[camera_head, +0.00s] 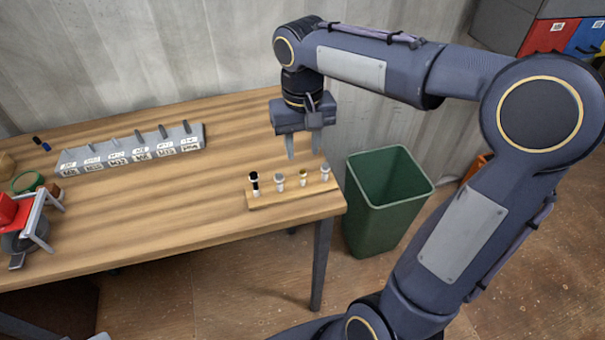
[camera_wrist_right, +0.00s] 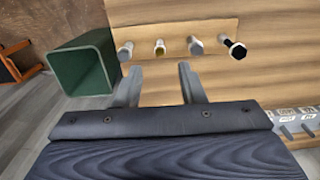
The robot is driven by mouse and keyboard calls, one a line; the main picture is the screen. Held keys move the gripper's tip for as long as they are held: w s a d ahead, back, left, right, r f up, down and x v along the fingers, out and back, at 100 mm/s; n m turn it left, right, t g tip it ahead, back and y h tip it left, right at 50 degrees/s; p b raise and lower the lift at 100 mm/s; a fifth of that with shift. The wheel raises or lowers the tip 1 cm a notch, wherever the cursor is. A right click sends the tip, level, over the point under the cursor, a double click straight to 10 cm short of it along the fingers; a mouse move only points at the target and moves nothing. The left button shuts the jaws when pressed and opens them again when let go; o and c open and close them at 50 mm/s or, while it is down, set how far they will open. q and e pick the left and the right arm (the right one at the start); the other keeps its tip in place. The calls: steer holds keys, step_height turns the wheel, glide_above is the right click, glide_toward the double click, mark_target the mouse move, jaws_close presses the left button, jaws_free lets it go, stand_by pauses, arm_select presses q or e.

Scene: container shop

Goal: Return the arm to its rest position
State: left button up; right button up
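My right arm reaches in from the right in the head view. Its gripper (camera_head: 304,147) hangs over the right end of the wooden table (camera_head: 190,222), pointing down. Its two fingers are apart with nothing between them, as the right wrist view also shows (camera_wrist_right: 158,82). Close by stands a small wooden block (camera_head: 291,194) with several upright bolts; the leftmost bolt (camera_head: 254,184) has a black top, the others are pale or brass. In the right wrist view the block (camera_wrist_right: 178,34) lies just beyond the fingertips, apart from them. My left gripper is not in view.
A green bin (camera_head: 388,200) stands on the floor right of the table. A grey labelled rack (camera_head: 130,150) sits at the table's back left. A red and grey device (camera_head: 22,222) and a green ring (camera_head: 28,182) lie at the left. The table's middle is clear.

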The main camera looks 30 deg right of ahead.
steer(key=s+a+f+t+y, duration=0.2)
steer(key=s, duration=0.6)
steer(key=s+a+f+n+t+y, duration=0.1)
steer(key=s+a+f+t, duration=0.1)
steer(key=s, duration=0.7)
steer(key=shift+f+t+y, duration=0.25)
steer(key=shift+t+y, duration=0.15)
steer(key=shift+t, duration=0.4)
steer(key=shift+w+r, duration=0.1)
